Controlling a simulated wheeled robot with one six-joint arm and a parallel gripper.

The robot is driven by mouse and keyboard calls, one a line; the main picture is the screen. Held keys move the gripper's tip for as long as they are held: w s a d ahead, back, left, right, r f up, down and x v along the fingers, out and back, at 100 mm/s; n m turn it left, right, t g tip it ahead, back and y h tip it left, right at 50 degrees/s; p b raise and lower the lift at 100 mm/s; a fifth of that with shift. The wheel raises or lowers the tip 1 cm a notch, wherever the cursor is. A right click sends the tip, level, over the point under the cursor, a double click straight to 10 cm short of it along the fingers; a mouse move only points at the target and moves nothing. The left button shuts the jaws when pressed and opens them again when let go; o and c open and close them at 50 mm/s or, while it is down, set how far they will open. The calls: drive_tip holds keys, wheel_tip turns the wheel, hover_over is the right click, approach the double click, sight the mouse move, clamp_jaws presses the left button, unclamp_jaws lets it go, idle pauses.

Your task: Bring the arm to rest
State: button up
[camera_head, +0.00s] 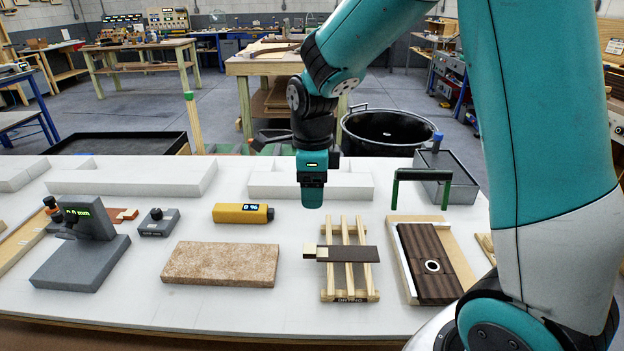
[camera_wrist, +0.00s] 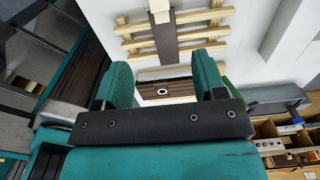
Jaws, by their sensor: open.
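My gripper (camera_head: 312,200) hangs pointing down from my teal arm, above the white table, just behind the wooden drying rack. In the wrist view my gripper (camera_wrist: 165,82) shows two teal fingers apart with nothing held between them. The slatted rack (camera_head: 330,285) stands on the table and carries a dark wood strip (camera_head: 345,254) with a pale block at its left end. In the wrist view the rack (camera_wrist: 205,34) and strip (camera_wrist: 166,40) lie beyond the fingertips, apart from them. A dark veneered panel with a ring (camera_wrist: 178,90) shows between the fingers.
A grey bin (camera_head: 445,175) stands at the back right. A black tub (camera_head: 388,128) is behind the table.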

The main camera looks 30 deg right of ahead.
wheel_tip(320, 180, up, 2)
idle(0.5)
drive_tip(key=s+a+r+n+y, duration=0.2)
drive_tip(key=s+a+n, duration=0.5)
drive_tip(key=n, duration=0.9)
drive_tip(key=s+a+r+n+y, duration=0.2)
drive_tip(key=s+a+r+n, duration=0.2)
drive_tip(key=s+n, duration=0.9)
drive_tip(key=a+n, duration=0.2)
drive_tip(key=a, duration=0.1)
drive_tip(key=shift+s+a+n, duration=0.2)
drive_tip(key=shift+s+n, duration=0.1)
drive_tip(key=shift+n, duration=0.1)
